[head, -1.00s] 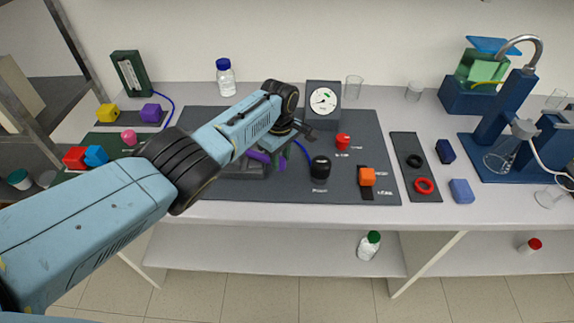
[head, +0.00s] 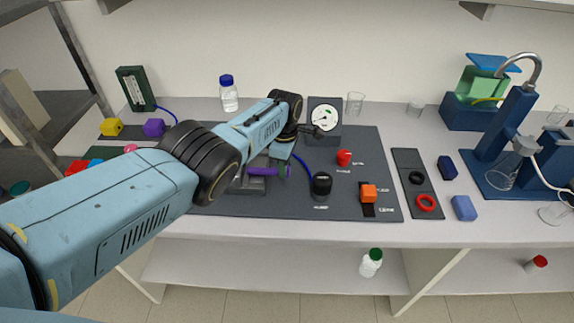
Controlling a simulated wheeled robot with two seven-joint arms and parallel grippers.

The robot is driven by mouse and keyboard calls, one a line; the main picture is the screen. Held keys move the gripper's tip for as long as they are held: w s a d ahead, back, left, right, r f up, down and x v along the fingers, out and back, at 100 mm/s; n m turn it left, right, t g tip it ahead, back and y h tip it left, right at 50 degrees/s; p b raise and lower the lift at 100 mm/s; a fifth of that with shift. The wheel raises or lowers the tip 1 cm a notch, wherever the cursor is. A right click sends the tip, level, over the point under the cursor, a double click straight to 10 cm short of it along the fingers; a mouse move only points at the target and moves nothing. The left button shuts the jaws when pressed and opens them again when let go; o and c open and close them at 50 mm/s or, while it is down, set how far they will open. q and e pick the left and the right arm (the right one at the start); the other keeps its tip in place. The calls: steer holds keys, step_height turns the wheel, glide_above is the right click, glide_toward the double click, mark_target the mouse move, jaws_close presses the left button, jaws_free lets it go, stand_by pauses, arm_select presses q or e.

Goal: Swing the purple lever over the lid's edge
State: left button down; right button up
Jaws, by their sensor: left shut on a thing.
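The purple lever (head: 262,171) lies roughly level across the dark grey rig block (head: 253,186), which I take to be the lidded part. A green piece shows at the lever's right end. My left arm comes in from the left and covers much of the block, so the lid's edge cannot be made out. My left gripper (head: 283,157) points down at the lever's right part and is shut on it; its fingertips are mostly hidden. My right gripper is not in view.
On the dark mat (head: 365,150) stand a gauge (head: 324,118), a red knob (head: 344,157), a black knob (head: 321,183) and an orange block (head: 368,193). A blue cable (head: 302,164) runs close to my gripper. A blue stand (head: 500,130) is at the right.

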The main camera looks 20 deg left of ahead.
arm_select(q)
steer(key=shift+w+a+r, duration=0.15)
steer(key=shift+a+r, duration=0.05)
steer(key=c, duration=1.2)
jaws_free()
steer(key=shift+o, duration=0.7)
steer(key=shift+f, duration=0.1)
steer(key=shift+d, duration=0.1)
steer(key=shift+r+p, duration=0.5)
steer(key=shift+r, duration=0.1)
step_height(320, 180, up, 5)
steer(key=p, duration=0.3)
step_height(320, 180, up, 7)
steer(key=shift+p, duration=0.4)
